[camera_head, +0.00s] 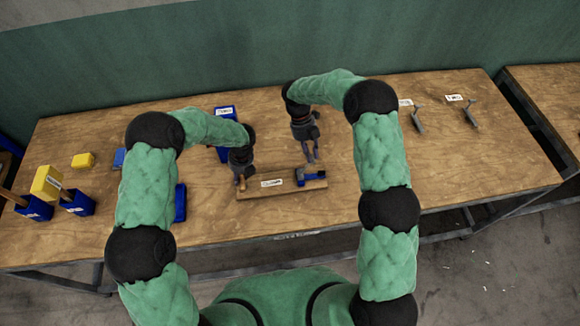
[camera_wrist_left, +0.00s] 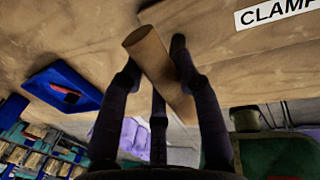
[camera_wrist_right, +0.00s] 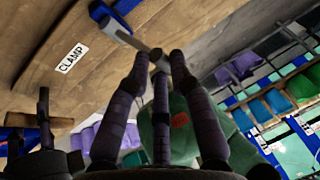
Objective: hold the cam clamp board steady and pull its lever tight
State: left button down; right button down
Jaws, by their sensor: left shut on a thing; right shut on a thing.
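The cam clamp board (camera_head: 254,193) is a flat wooden board near the table's front edge, with a white CLAMP label. A blue clamp (camera_head: 316,178) sits on its right part. A round wooden peg (camera_wrist_left: 158,62) stands at its left end. My left gripper (camera_head: 240,181) is shut on the peg, which shows between its fingers in the left wrist view. My right gripper (camera_head: 311,158) is above and behind the clamp. In the right wrist view its fingertips (camera_wrist_right: 160,60) are shut on the end of the grey lever (camera_wrist_right: 135,41), which reaches out from the blue clamp body.
The wooden table (camera_head: 350,215) has free room right of the board. Two grey tools (camera_head: 417,120) (camera_head: 470,113) with labels lie at the back right. A blue piece (camera_head: 180,203) lies left of the board.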

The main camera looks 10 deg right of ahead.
pick_arm(q)
jog(key=shift+a+f, duration=0.1)
jog(key=shift+a, duration=0.05)
pick_arm(e)
jog(key=shift+w+d, duration=0.1)
jog(key=shift+d, duration=0.5)
jog(key=c, duration=1)
grip_release()
jog(key=shift+a, duration=0.1)
pick_arm(q)
jog(key=shift+s, duration=0.1)
pick_arm(e)
jog(key=v, duration=1.2)
jog(key=shift+f, duration=0.1)
pick_arm(q)
jog(key=c, duration=0.8)
grip_release()
